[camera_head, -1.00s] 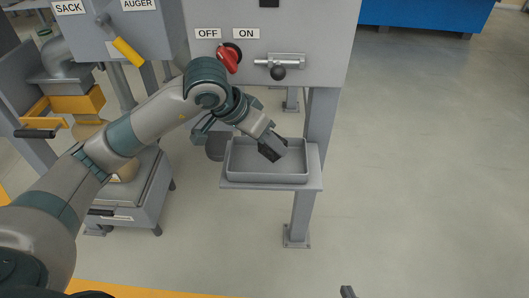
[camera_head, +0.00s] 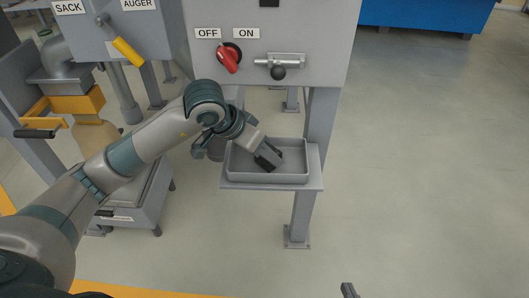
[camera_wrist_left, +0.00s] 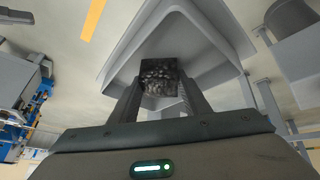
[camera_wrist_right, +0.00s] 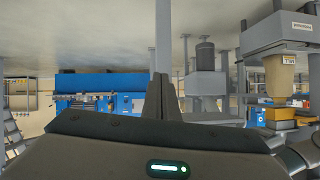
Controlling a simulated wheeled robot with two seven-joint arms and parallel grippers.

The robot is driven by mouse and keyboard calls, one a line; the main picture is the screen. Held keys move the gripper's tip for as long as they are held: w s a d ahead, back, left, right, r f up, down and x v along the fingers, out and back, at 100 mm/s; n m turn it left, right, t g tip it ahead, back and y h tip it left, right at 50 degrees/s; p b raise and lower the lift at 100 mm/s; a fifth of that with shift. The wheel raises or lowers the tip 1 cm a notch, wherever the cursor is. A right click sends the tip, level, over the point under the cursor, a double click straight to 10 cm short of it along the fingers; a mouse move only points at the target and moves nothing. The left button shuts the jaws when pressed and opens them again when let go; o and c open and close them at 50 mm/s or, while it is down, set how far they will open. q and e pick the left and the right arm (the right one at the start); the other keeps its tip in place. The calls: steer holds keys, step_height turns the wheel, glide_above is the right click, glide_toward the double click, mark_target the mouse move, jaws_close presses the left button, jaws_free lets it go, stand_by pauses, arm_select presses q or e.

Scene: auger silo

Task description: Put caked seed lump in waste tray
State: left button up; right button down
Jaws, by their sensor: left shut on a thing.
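The caked seed lump (camera_wrist_left: 158,76) is a dark, speckled block between the two fingers of my left gripper (camera_wrist_left: 157,92). The left gripper is shut on it. In the head view this gripper (camera_head: 267,160) points down into the grey waste tray (camera_head: 268,179), inside its rim. The lump cannot be made out apart from the dark fingers there. The tray wall (camera_wrist_left: 192,22) surrounds the lump in the left wrist view. My right gripper (camera_wrist_right: 163,97) has its fingers together and nothing visible between them. Only a fingertip of it (camera_head: 348,290) shows at the head view's bottom edge.
The tray sits on a small shelf (camera_head: 314,181) on a grey post. Above is a panel with a red OFF/ON knob (camera_head: 229,57) and a bolt latch (camera_head: 280,65). A yellow handle (camera_head: 128,51) is at upper left. The floor to the right is clear.

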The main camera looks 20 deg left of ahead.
steer(key=shift+w+a+r, duration=0.1)
steer(key=shift+r, duration=0.05)
stand_by(0.3)
arm_select(q)
steer(key=shift+f, duration=0.1)
steer(key=o, duration=1)
steer(key=shift+o, duration=0.2)
arm_select(e)
steer(key=shift+w+a+r+t, duration=0.15)
steer(key=shift+w+r+t, duration=0.05)
steer(key=shift+r+t, duration=0.2)
arm_select(q)
steer(key=v, duration=1.2)
steer(key=shift+p, duration=0.3)
arm_select(e)
steer(key=s+f+g, duration=0.1)
steer(key=s+d+f+g, duration=0.1)
steer(key=f, duration=0.1)
steer(key=shift+d, duration=0.2)
